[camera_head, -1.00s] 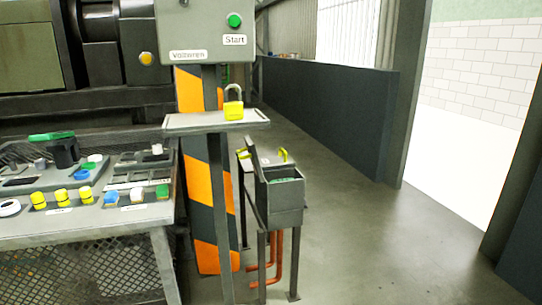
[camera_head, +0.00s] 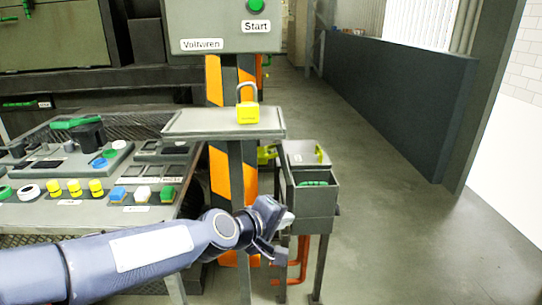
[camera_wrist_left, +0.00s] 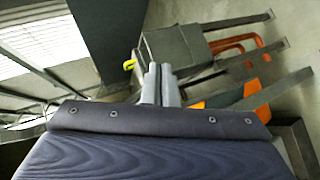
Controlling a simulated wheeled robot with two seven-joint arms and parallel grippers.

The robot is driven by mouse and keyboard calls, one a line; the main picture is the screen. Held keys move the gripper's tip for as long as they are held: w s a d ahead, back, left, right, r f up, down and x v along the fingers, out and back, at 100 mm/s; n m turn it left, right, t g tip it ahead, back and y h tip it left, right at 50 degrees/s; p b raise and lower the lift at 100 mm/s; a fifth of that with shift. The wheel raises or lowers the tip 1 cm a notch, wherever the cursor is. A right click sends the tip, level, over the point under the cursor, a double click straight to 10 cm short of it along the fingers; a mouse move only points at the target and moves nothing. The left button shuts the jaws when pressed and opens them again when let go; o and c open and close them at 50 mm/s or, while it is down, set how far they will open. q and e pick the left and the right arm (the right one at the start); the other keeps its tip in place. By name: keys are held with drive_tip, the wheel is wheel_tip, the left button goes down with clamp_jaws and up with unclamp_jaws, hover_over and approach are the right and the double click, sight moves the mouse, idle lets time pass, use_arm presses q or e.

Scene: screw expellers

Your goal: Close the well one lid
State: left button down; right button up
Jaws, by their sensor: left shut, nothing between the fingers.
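A grey bin on legs (camera_head: 312,208) stands right of the orange-striped post, its near compartment open with something green inside. A thin lid (camera_head: 285,172) stands raised at this compartment's left edge, with a yellow handle (camera_head: 266,153) to its left. Behind, a flat grey lid (camera_head: 301,152) with a yellow handle lies over the far compartment. I cannot read which is well one. My left gripper (camera_head: 287,219) is shut and empty in front of the bin's lower left. In the left wrist view its fingers (camera_wrist_left: 160,82) are together, apart from the bin (camera_wrist_left: 172,48).
A small shelf (camera_head: 200,124) with a yellow padlock (camera_head: 248,112) juts out above and left of the bin. The control table (camera_head: 100,215) with buttons is at left. Orange bent bars (camera_head: 298,262) are below the bin. Floor at right is clear.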

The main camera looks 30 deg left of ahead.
use_arm(q)
drive_tip(key=w+a+n+g+y+p, duration=0.1)
drive_tip(key=w+a+n+y+p, duration=0.2)
drive_tip(key=w+a+n+y, duration=1.2)
drive_tip(key=shift+w+a+n, duration=1.05)
drive_tip(key=shift+w+n, duration=0.95)
drive_tip(key=shift+w, duration=0.65)
drive_tip(key=shift+r, duration=0.1)
